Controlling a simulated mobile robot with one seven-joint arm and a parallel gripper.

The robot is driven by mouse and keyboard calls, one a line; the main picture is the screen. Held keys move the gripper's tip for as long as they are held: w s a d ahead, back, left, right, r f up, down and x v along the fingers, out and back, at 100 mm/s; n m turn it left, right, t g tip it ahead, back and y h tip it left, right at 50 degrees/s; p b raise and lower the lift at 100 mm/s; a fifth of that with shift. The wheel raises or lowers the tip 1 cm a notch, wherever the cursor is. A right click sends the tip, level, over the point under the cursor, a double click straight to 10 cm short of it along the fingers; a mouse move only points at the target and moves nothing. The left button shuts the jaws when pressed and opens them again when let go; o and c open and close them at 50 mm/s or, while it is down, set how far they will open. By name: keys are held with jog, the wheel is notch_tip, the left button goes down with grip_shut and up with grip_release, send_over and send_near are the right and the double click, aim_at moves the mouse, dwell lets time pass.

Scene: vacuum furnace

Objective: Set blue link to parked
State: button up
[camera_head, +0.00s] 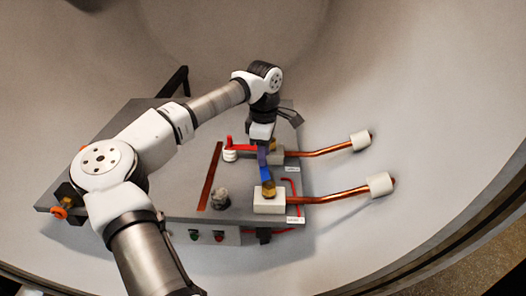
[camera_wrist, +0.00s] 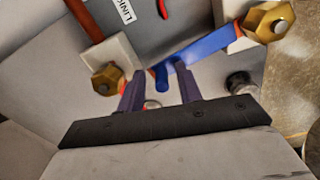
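The blue link (camera_head: 265,173) is a short flat bar. In the head view its near end is at a brass hex nut (camera_head: 268,189) on the near white block (camera_head: 270,204). It also shows in the wrist view (camera_wrist: 207,45), running from a brass nut (camera_wrist: 269,22) at upper right to a blue peg (camera_wrist: 161,77) at its free end. My gripper (camera_wrist: 160,85) has two purple fingers spread apart, one each side of the peg, with gaps visible. I cannot tell whether the peg lies at fingertip depth. In the head view my gripper (camera_head: 262,156) is over the link's far end.
A red link (camera_head: 229,141) stands left of my gripper by a white post (camera_head: 230,156). Copper rods with white cylinders (camera_head: 380,184) extend right. A dark knob (camera_head: 220,197) stands on the grey plate. Another brass nut (camera_wrist: 107,79) is at left in the wrist view.

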notch_tip(320, 180, up, 14)
jog(key=b, duration=0.1)
dwell(0.6)
jog(key=shift+f, duration=0.1)
